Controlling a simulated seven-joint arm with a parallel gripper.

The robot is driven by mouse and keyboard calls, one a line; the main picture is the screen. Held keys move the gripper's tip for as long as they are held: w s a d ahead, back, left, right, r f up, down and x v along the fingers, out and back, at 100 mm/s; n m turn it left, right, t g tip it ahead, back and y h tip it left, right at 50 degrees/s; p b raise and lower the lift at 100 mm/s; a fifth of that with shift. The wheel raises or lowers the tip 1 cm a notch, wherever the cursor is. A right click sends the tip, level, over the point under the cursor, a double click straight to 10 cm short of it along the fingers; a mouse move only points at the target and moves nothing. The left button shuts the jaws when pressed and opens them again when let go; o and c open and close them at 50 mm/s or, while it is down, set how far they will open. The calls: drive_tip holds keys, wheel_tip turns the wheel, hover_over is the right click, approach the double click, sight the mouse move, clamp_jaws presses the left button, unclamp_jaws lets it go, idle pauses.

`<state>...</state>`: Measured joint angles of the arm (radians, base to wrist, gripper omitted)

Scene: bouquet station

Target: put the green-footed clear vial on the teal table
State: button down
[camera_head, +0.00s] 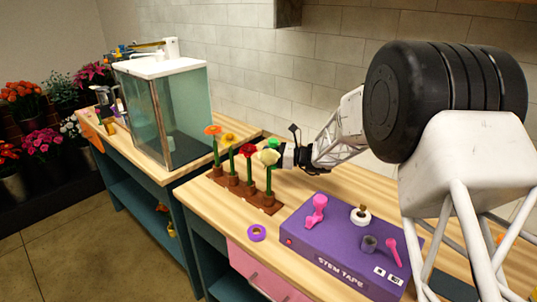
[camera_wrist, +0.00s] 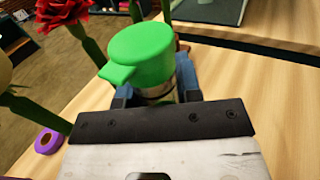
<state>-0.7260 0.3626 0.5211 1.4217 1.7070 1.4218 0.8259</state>
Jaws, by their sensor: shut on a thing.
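My gripper (camera_head: 283,156) is shut on the green-footed clear vial (camera_head: 273,143), above the near bench and just behind the flower row. In the wrist view, the vial (camera_wrist: 143,52) sits between my blue fingers (camera_wrist: 158,90). Its round green part with a side tab is on top, towards the camera. A little of its clear body shows below; the rest is hidden. Two wood-topped benches have teal bodies: the near bench (camera_head: 222,195) under my gripper and the far-left bench (camera_head: 150,180). I cannot tell which is the teal table.
Several flowers stand in a brown rack (camera_head: 238,192) close to my gripper. A purple stem tape box (camera_head: 330,250) and a purple tape roll (camera_head: 257,233) lie on the near bench. A glass tank (camera_head: 165,115) fills much of the far bench. A gap separates the benches.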

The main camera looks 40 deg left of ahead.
drive_tip(key=shift+f, duration=0.1)
drive_tip(key=shift+f, duration=3.25)
drive_tip(key=shift+f, duration=0.6)
drive_tip(key=c, duration=0.7)
unclamp_jaws()
drive_tip(key=shift+c, duration=0.2)
drive_tip(key=shift+w+d, duration=0.1)
drive_tip(key=shift+v, duration=3.75)
drive_tip(key=shift+d, duration=0.1)
